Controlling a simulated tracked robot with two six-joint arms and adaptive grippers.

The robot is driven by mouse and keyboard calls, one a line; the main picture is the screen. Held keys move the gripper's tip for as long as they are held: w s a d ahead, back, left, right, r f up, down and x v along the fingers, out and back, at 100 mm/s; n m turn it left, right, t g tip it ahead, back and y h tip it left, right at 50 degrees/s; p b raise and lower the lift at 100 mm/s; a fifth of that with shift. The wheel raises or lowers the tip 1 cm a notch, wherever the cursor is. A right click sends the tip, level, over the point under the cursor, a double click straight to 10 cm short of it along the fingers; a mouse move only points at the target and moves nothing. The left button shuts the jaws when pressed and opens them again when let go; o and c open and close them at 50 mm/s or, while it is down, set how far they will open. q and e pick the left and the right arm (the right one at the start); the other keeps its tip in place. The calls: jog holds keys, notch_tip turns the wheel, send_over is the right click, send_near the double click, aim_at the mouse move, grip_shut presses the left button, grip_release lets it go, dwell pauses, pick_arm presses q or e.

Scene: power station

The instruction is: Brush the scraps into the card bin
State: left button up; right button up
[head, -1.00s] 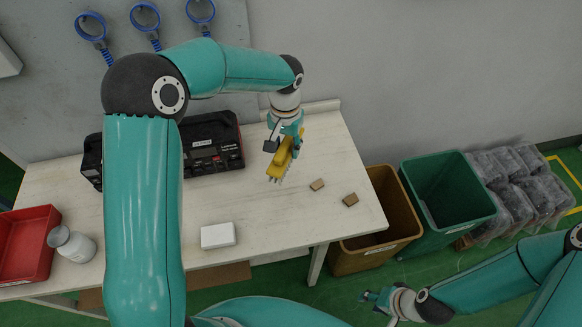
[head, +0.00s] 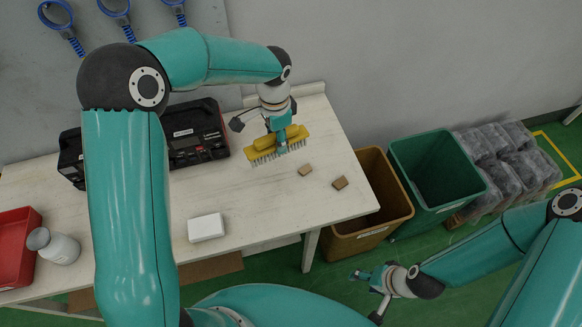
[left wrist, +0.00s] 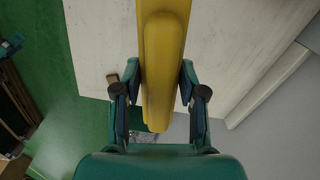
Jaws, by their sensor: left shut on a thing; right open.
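A yellow brush (head: 262,149) with grey bristles is in my left gripper (head: 280,138), which is shut on it. The brush is over the table's right part, bristles down; I cannot tell if they touch the top. Its yellow back also shows between the fingers in the left wrist view (left wrist: 163,50). Two small brown scraps (head: 305,170) (head: 340,183) lie on the table right of the brush, near the right edge. A brown bin (head: 345,245) stands just off that edge; its label is unreadable. My right gripper (head: 367,296) is open and empty, low in front of the bin.
A green bin (head: 432,205) stands right of the brown one, with several wrapped grey bundles (head: 500,150) beyond. On the table (head: 265,210) are a white block (head: 206,227), a black device (head: 200,135), a white jar (head: 58,248) and a red tray (head: 15,250).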

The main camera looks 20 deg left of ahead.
pick_arm(q)
jog(key=shift+s+d+f+m+b, duration=0.55)
jog(key=shift+f+m+b, duration=1.25)
jog(key=shift+m, duration=1.6)
jog(key=shift+s+d+f+m+b, duration=0.35)
jog(key=shift+d+f+m+b, duration=0.35)
jog(key=shift+f+m+b, duration=1.9)
jog(key=shift+s+d+f+m+b, duration=0.5)
jog(key=shift+f+m, duration=0.95)
jog(key=shift+m, duration=2.75)
jog(key=shift+w+d, duration=0.1)
jog(key=shift+d, duration=0.1)
